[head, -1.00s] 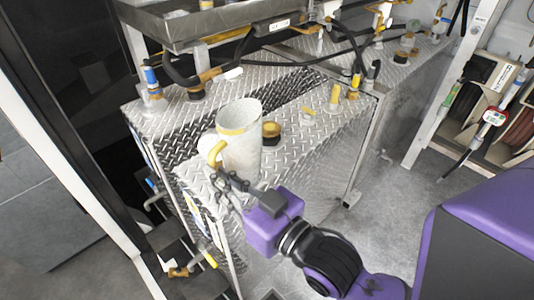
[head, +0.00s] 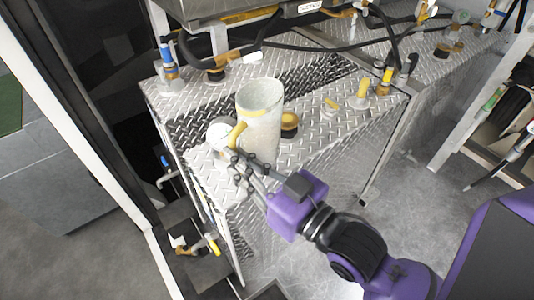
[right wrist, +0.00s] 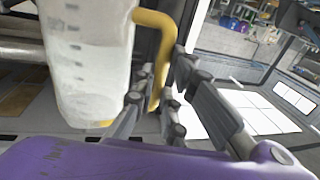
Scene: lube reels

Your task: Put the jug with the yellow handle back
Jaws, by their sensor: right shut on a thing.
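My right gripper (head: 238,165) is shut on the handle from the near side. In the right wrist view the jug (right wrist: 85,60) fills the left, and its yellow handle (right wrist: 160,60) runs down between the fingers (right wrist: 155,110). I cannot tell whether the jug's base touches the plate. My left gripper is not in view.
A black and yellow cap (head: 289,124) stands right beside the jug. A round white thing (head: 220,134) sits left of the handle, partly hidden. Yellow fittings (head: 363,88) stand to the right. A metal tray (head: 215,8) and black hoses (head: 330,48) are behind.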

